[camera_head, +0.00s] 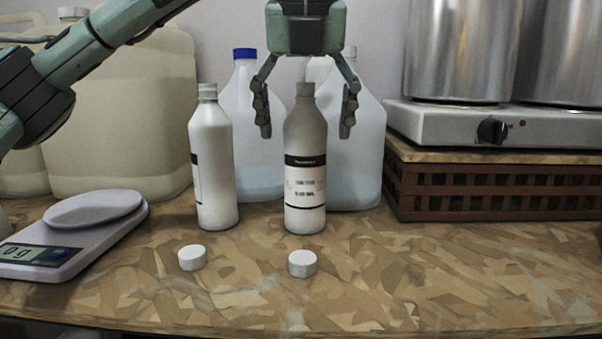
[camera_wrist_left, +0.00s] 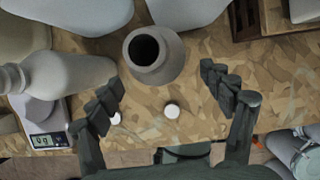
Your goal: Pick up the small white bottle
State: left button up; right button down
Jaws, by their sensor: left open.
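Two small white bottles stand upright on the counter in the head view. One with a black-banded label (camera_head: 305,180) is in the middle; the other (camera_head: 213,165) is to its left. My left gripper (camera_head: 306,120) is open and empty, pointing down, its fingers on either side of the middle bottle's upper part as seen there. In the left wrist view the open gripper (camera_wrist_left: 165,105) has the middle bottle (camera_wrist_left: 154,62) with its uncapped dark mouth just beyond the fingertips. The left bottle also shows in that view (camera_wrist_left: 70,75). My right gripper is not seen.
Two white caps (camera_head: 193,257) (camera_head: 302,263) lie in front of the bottles. A scale (camera_head: 92,215) is at left. Large jugs (camera_head: 125,110) and blue-tinted jugs (camera_head: 250,150) stand behind. A hot plate (camera_head: 440,120) on a brown crate (camera_head: 480,193) is at right. The front right counter is clear.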

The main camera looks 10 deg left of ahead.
aim_at(305, 165)
pick_arm(q)
jog(key=x, duration=0.3)
jog(key=shift+f, duration=0.1)
jog(key=x, duration=0.4)
jog(key=shift+w+a+f+p, duration=0.1)
jog(key=shift+w+f+p, duration=0.15)
jog(key=shift+p, duration=0.15)
jog(key=shift+r, duration=0.15)
jog(key=c, duration=1.7)
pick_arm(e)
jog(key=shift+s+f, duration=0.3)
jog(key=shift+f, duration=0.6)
